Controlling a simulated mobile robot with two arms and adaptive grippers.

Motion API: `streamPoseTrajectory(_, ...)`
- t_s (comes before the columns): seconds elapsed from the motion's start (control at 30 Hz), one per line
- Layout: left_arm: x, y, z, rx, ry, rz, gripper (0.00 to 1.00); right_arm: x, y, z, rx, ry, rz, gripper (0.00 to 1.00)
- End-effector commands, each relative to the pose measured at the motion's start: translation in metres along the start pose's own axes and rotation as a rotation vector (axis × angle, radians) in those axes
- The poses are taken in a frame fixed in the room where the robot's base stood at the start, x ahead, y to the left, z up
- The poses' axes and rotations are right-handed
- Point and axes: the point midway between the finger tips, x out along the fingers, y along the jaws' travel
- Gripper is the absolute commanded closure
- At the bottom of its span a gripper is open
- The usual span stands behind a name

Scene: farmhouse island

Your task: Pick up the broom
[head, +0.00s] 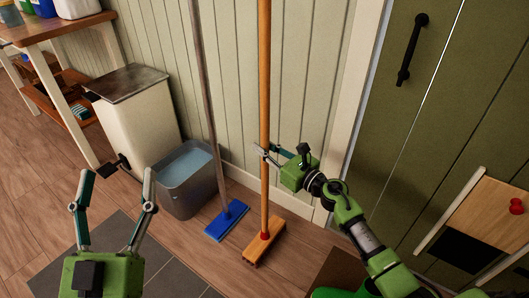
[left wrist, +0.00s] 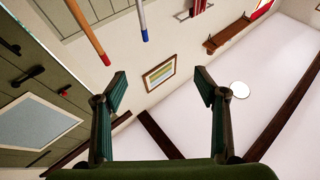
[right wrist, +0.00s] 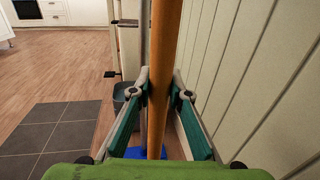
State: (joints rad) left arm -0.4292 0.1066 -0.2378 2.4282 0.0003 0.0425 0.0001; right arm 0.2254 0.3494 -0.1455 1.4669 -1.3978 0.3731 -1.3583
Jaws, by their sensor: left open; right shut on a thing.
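The broom (head: 264,110) stands upright against the panelled wall, with an orange wooden handle and a wooden head (head: 264,241) at the floor. My right gripper (head: 264,152) is shut on the handle, low on its length. In the right wrist view the handle (right wrist: 164,70) runs between the fingers of my right gripper (right wrist: 154,98). My left gripper (head: 118,190) is open and empty, to the left of the broom. In the left wrist view the fingers of my left gripper (left wrist: 162,90) are apart, and the handle's top end (left wrist: 90,35) shows beyond.
A grey-handled mop with a blue head (head: 226,220) stands just left of the broom. A bucket of water (head: 186,200) and a white bin (head: 133,112) are farther left. A green door (head: 420,130) is at right. A grey mat (head: 130,250) lies on the floor.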

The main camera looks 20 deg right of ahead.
Motion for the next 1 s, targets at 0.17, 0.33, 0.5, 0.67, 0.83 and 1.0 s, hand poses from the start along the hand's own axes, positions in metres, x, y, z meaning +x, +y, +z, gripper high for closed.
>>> streamPoseTrajectory(0.17, -0.003, -0.004, 0.031, 0.006, -0.162, -0.008, 0.34, 0.0, 0.0, 0.016, -0.002, -0.004, 0.0, 1.0)
streamPoseTrajectory(0.33, -0.016, -0.01, 0.071, 0.012, -0.366, -0.019, 0.34, 0.0, 0.0, 0.03, -0.003, -0.004, 0.0, 1.0)
streamPoseTrajectory(0.5, -0.043, -0.016, 0.112, 0.016, -0.595, -0.033, 0.34, 0.0, -0.001, 0.045, -0.002, -0.004, 0.0, 1.0)
streamPoseTrajectory(0.67, -0.079, -0.022, 0.144, 0.018, -0.812, -0.048, 0.34, 0.0, 0.0, 0.059, -0.002, -0.004, 0.0, 1.0)
streamPoseTrajectory(0.83, -0.125, -0.028, 0.169, 0.017, -1.038, -0.063, 0.34, 0.0, -0.001, 0.073, -0.002, -0.004, 0.0, 1.0)
streamPoseTrajectory(1.0, -0.17, -0.032, 0.181, 0.015, -1.23, -0.077, 0.34, 0.001, -0.001, 0.083, -0.001, -0.004, 0.0, 1.0)
